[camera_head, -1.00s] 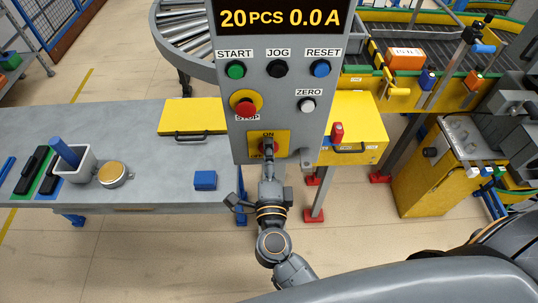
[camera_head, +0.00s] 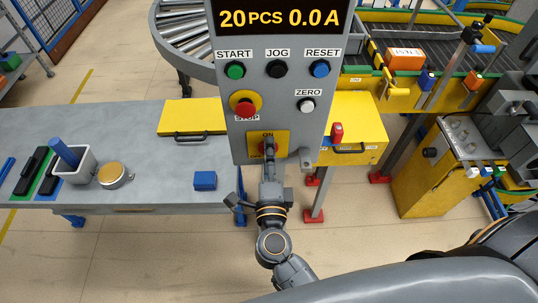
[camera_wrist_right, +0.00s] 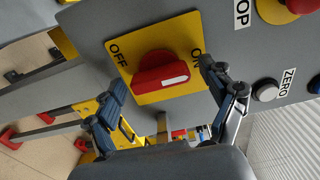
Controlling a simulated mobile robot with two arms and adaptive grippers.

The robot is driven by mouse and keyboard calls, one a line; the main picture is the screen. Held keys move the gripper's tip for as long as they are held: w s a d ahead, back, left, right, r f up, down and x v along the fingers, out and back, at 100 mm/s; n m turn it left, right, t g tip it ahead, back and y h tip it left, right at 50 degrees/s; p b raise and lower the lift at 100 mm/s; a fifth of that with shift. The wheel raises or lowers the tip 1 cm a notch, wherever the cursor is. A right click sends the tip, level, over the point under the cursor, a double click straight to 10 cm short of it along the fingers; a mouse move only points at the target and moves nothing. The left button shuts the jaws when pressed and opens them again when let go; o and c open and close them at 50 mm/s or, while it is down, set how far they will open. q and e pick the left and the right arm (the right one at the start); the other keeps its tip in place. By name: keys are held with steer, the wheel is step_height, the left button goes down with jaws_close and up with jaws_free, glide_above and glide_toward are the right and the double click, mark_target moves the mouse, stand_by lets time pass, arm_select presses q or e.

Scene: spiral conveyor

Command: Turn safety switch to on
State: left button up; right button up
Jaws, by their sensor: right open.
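The safety switch is a red knob (camera_wrist_right: 160,74) with a white mark, on a yellow plate (camera_wrist_right: 128,44) lettered OFF and ON. In the right wrist view the white mark is at the knob's right end, on the ON side. The plate (camera_head: 282,139) also shows low on the grey control panel in the head view. My right gripper (camera_wrist_right: 161,76) is open in front of the knob, one finger on each side. It holds nothing, and I see gaps beside the knob. In the head view it partly hides the switch. My left gripper is not in view.
The panel (camera_head: 295,125) carries a red stop button (camera_head: 246,107) and a white ZERO button (camera_head: 307,105) above the switch. A grey table (camera_head: 60,125) with a blue block (camera_head: 205,180) is at the left. A yellow box (camera_head: 355,130) stands at the right.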

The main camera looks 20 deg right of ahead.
steer(key=v, duration=1.2)
steer(key=s+a+f+n+g+y+b, duration=0.1)
steer(key=f+n+g+y+b, duration=0.15)
steer(key=f+n, duration=0.65)
steer(key=s+a+f+n+g+y+b, duration=0.1)
steer(key=a+f+n+y, duration=0.15)
steer(key=f, duration=1.25)
steer(key=s+a+f+n+g+y+b, duration=0.1)
steer(key=f+n+g+y+b, duration=0.3)
steer(key=f, duration=0.7)
steer(key=s+d+f+n+g+h, duration=0.1)
steer(key=s+d+f+n, duration=0.2)
steer(key=s+f, duration=0.35)
steer(key=s+d+f+n+g, duration=0.2)
steer(key=s+d+f, duration=0.15)
steer(key=f, duration=0.55)
steer(key=s+d+f+n+g+h+b, duration=0.2)
steer(key=s+d+f+g, duration=0.4)
steer(key=s+d+f, duration=0.5)
steer(key=shift+s+n+h, duration=0.5)
steer(key=shift+s+n, duration=0.15)
steer(key=shift+s, duration=0.55)
